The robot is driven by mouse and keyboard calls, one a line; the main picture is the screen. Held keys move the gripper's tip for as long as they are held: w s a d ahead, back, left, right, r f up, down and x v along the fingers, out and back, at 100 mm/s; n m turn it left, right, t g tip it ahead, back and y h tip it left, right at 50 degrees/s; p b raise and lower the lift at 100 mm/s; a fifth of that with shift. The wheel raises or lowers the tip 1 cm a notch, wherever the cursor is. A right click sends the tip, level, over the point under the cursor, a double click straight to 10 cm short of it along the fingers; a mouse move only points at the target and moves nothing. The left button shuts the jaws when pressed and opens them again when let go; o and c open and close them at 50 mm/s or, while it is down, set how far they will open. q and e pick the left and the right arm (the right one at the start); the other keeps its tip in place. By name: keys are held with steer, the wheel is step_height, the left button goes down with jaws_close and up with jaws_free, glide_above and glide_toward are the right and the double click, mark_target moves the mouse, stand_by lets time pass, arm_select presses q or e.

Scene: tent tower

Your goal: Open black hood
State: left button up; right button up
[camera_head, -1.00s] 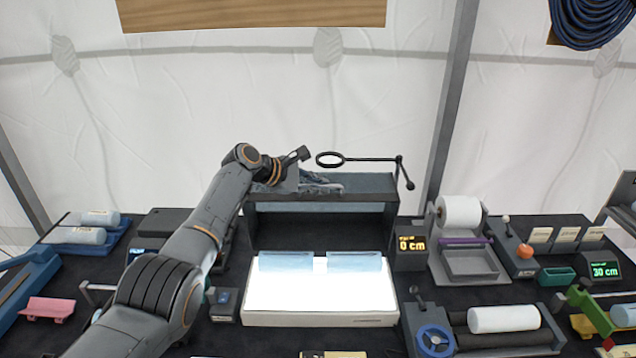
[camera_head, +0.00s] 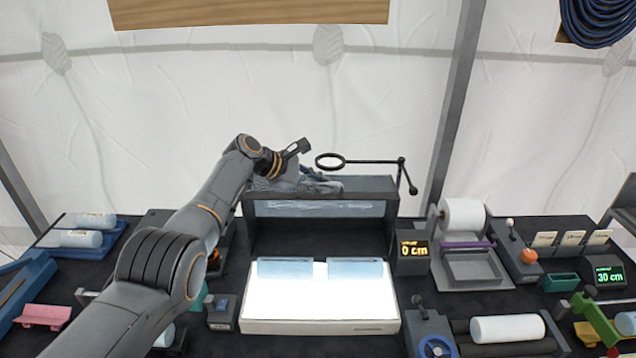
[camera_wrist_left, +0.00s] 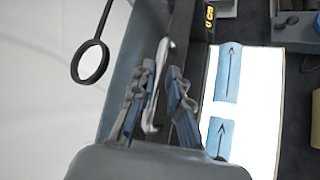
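The black hood (camera_head: 318,238) is a dark box with an open front, standing behind a lit white panel (camera_head: 320,298). My left gripper (camera_head: 328,184) is at the hood's top front edge, its arm coming over from the left. In the left wrist view, the fingers of my left gripper (camera_wrist_left: 158,100) are apart, one on each side of a thin silvery handle (camera_wrist_left: 157,85) along the dark hood edge (camera_wrist_left: 182,40). Contact with the handle cannot be made out. My right gripper is not in view.
Two blue strips (camera_head: 285,267) lie on the lit panel. A display reading 0 cm (camera_head: 413,250) and a white roll holder (camera_head: 462,216) stand to the right.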

arm_select(q)
steer(key=shift+o, duration=1)
steer(key=shift+a+r, duration=0.25)
steer(key=v, duration=1.1)
steer(key=shift+s, duration=0.15)
